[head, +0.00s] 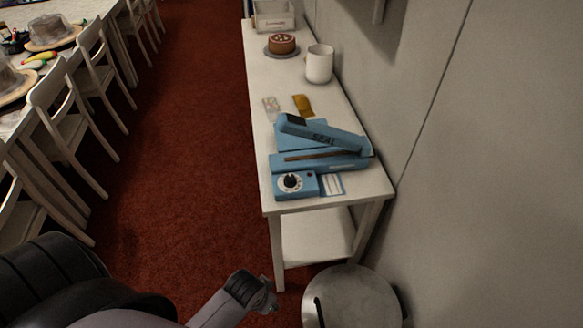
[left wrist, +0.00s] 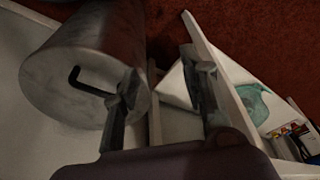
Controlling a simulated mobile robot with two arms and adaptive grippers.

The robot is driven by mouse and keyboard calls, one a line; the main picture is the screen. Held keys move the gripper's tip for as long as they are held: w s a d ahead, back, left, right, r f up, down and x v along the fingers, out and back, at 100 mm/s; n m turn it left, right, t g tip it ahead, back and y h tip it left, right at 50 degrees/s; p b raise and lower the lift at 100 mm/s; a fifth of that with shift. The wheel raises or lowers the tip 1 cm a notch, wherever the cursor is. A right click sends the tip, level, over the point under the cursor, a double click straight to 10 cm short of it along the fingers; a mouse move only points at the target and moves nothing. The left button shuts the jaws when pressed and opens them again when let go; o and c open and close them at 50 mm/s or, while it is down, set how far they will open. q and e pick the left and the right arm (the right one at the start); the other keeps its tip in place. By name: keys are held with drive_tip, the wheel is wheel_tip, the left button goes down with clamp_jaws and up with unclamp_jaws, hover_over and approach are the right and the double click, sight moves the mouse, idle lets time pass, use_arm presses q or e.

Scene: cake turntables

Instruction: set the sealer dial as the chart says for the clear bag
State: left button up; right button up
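The blue sealer (head: 325,160) with "SEAL" on its raised arm sits on the near part of the white table. Its dial (head: 290,181), a black knob on a white disc, is on the front left corner; its setting is too small to read. A white card (head: 331,184), perhaps the chart, lies right of the dial; its print is unreadable. A clear-looking bag (head: 271,107) and an amber bag (head: 303,105) lie behind the sealer. My left gripper (head: 266,300) is below and in front of the table, away from the dial. Its fingers (left wrist: 163,95) are apart and empty.
A round metal bin (head: 352,298) stands in front of the table; it looms near the fingers in the left wrist view (left wrist: 85,75). A wall is right; red carpet is left.

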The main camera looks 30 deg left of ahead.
use_arm(q)
drive_tip(key=w+a+r+n+p, duration=0.15)
drive_tip(key=w+r, duration=0.25)
drive_tip(key=r, duration=0.6)
wheel_tip(320, 180, up, 21)
drive_tip(key=n+g+p, duration=0.2)
drive_tip(key=n+g, duration=0.1)
drive_tip(key=n, duration=1.6)
hover_over(290, 177)
wheel_tip(290, 177, down, 17)
drive_tip(key=shift+f+b, duration=0.1)
drive_tip(key=shift+b, duration=0.95)
use_arm(e)
wheel_tip(290, 177, up, 2)
drive_tip(key=shift+a+r, duration=0.1)
use_arm(q)
drive_tip(key=shift+c, duration=0.6)
drive_tip(key=c, duration=0.8)
drive_tip(key=shift+o, duration=0.2)
